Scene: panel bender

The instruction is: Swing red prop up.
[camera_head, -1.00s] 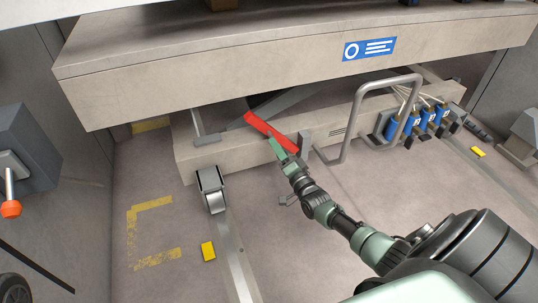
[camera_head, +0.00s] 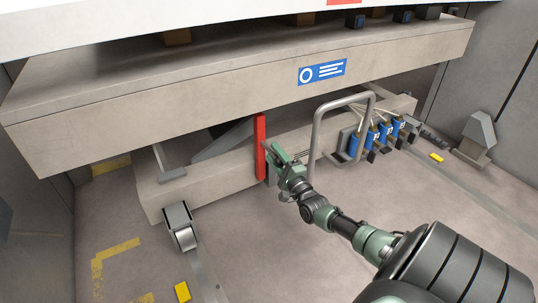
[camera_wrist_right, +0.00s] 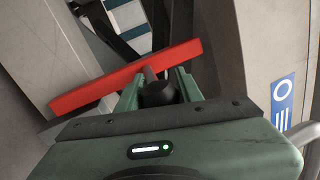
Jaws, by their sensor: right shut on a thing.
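The red prop (camera_head: 260,147) is a flat red bar under the front edge of the machine's upper beam (camera_head: 230,98). In the head view it stands upright, its top close to the beam's underside and its lower part in front of the lower frame (camera_head: 210,180). My right gripper (camera_head: 271,156) is at the prop's right side. In the right wrist view the prop (camera_wrist_right: 90,92) runs across the picture, and my right gripper (camera_wrist_right: 158,82) is shut on it, around its middle, with a dark round part between the fingers. My left gripper is not in view.
A grey tube handle (camera_head: 316,140) stands just right of my right gripper. Blue valves (camera_head: 378,138) with hoses sit further right. A metal roller bracket (camera_head: 180,226) and a yellow block (camera_head: 182,292) are at lower left. Open floor lies in front.

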